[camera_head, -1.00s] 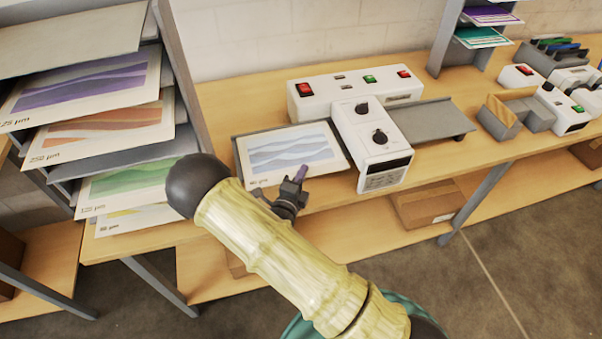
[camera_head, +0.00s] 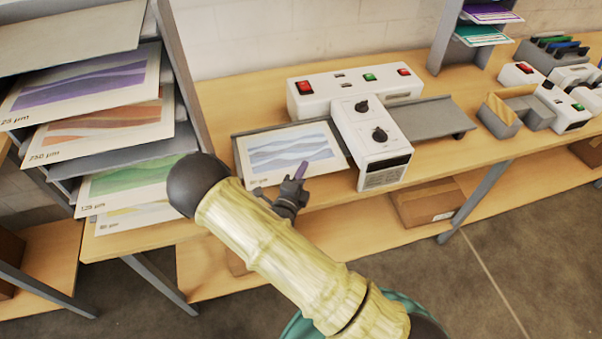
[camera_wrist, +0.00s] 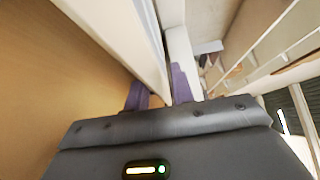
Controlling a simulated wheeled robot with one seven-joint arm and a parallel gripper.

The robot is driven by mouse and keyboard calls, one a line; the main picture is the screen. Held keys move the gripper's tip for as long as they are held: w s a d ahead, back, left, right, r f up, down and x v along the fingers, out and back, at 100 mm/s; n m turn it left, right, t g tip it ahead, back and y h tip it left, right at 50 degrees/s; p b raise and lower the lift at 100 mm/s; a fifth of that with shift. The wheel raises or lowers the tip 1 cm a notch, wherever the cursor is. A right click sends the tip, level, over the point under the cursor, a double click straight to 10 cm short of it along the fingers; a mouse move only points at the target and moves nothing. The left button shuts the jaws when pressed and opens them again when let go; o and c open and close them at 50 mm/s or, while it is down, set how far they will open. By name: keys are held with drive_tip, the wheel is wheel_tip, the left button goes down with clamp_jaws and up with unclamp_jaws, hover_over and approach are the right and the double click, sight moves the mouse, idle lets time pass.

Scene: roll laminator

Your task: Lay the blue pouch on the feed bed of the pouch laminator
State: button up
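The blue pouch (camera_head: 290,151), a white sheet with grey-blue wave bands, lies on the feed bed (camera_head: 240,165) of the pouch laminator (camera_head: 372,138), left of its white housing. It looks flat and close to the housing; whether it touches the rollers cannot be told. My gripper (camera_head: 298,177) is at the pouch's front edge, one purple finger above the sheet. In the wrist view my gripper (camera_wrist: 160,92) has its two purple fingers apart, with a pale sheet edge (camera_wrist: 152,62) between them. The lower finger is hidden in the head view.
A rack (camera_head: 178,75) with several coloured pouches stands at the left. The laminator's grey exit tray (camera_head: 430,118) is on the right. A small organiser (camera_head: 500,116) and another white machine (camera_head: 572,112) stand further right. The table strip between is clear.

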drive_tip(key=b+v, duration=0.3)
drive_tip(key=v, duration=0.9)
drive_tip(key=shift+b, duration=0.3)
